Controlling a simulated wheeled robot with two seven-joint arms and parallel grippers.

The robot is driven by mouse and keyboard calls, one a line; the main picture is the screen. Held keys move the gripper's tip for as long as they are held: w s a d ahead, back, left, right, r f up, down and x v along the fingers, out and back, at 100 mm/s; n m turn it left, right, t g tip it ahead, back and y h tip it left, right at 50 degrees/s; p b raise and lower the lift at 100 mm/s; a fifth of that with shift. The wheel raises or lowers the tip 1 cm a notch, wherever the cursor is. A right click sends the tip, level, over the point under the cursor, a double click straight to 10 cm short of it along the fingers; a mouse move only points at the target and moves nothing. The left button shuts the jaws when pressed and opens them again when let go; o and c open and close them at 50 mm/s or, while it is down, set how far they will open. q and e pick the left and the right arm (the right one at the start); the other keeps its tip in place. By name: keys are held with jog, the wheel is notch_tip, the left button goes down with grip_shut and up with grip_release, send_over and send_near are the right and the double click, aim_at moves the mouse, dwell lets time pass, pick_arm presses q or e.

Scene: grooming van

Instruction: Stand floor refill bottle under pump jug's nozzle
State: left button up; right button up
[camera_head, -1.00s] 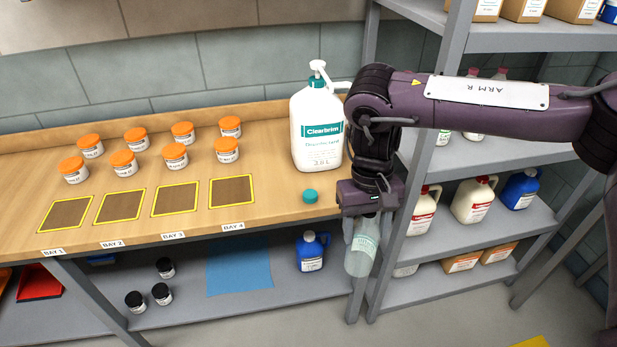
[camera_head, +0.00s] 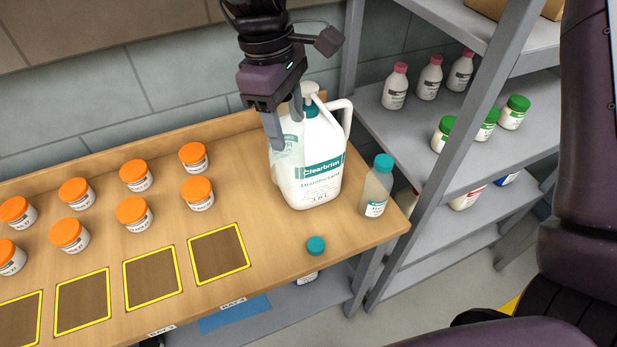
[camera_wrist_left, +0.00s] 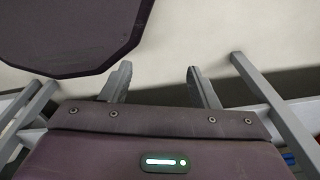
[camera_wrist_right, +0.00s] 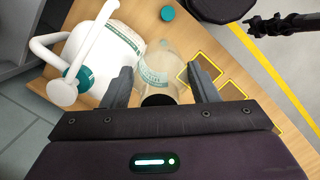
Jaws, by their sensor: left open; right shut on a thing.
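The white Clearbrim pump jug (camera_head: 318,178) stands on the wooden bench with its pump at the top. My right gripper (camera_head: 288,136) points down at the jug's left and is shut on a clear, uncapped refill bottle (camera_head: 287,165). The bottle looks upright and overlaps the jug's left side in the head view; whether its base touches the bench I cannot tell. In the right wrist view the bottle (camera_wrist_right: 165,65) is between the fingers, with the jug (camera_wrist_right: 112,60) and its white nozzle (camera_wrist_right: 92,48) to the left. My left gripper (camera_wrist_left: 160,85) is open and empty, outside the head view.
A teal-capped clear bottle (camera_head: 376,190) stands right of the jug. A loose teal cap (camera_head: 316,245) lies near the front edge. Several orange-lidded jars (camera_head: 134,212) and yellow-bordered bays (camera_head: 219,255) fill the left. A grey shelf rack (camera_head: 430,165) stands at right.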

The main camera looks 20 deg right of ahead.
aim_at(290, 159)
jog(key=f, duration=0.2)
jog(key=s+f, duration=0.1)
jog(key=f, duration=0.4)
jog(key=shift+s+f, duration=0.15)
jog(key=shift+f, duration=0.05)
pick_arm(q)
jog(key=shift+s+d, duration=0.25)
jog(key=shift+s, duration=0.2)
jog(key=shift+s+d, duration=0.2)
jog(key=shift+s, duration=0.25)
pick_arm(e)
notch_tip(290, 159, down, 12)
jog(key=shift+w+r, duration=0.15)
jog(key=shift+w, duration=0.2)
pick_arm(q)
jog(key=shift+f, duration=0.1)
pick_arm(e)
jog(key=shift+s, duration=0.1)
jog(key=o, duration=0.9)
